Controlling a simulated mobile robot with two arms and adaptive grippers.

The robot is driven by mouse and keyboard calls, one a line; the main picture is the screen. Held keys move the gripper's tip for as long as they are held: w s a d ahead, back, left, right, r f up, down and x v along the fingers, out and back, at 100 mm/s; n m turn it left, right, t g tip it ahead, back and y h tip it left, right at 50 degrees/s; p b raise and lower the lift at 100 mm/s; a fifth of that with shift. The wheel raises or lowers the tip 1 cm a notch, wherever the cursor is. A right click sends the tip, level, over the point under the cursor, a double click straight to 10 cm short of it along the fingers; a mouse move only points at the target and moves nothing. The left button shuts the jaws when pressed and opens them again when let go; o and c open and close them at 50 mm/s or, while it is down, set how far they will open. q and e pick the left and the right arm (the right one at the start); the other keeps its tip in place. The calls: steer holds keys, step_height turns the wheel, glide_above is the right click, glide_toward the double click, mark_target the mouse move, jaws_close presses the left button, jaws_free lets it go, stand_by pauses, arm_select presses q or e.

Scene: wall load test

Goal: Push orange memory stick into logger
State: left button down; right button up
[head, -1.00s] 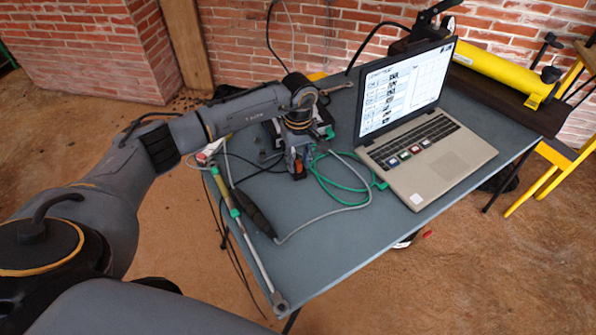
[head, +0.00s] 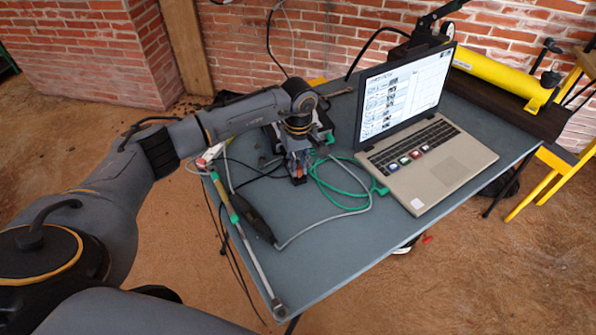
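My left gripper (head: 298,177) points down over the far left part of the table. A small orange piece (head: 299,171), which looks like the memory stick, shows between its fingertips, and the fingers appear closed on it. A dark box with a pale top (head: 322,124), possibly the logger, sits just behind my gripper and is largely hidden by my wrist. I cannot tell whether the stick touches it or where its slot is. My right gripper is out of view.
An open laptop (head: 440,172) stands on the grey table (head: 335,255) to the right. A green cable (head: 345,190) and a grey cable (head: 318,225) loop beside my gripper. A long metal-and-green tool (head: 250,243) lies along the left edge. The table's front is clear.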

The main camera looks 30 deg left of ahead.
mark_target(298, 167)
arm_select(q)
steer(key=shift+r, duration=0.1)
steer(key=shift+r+p, duration=1.7)
steer(key=shift+r, duration=1.25)
steer(key=shift+f, duration=0.1)
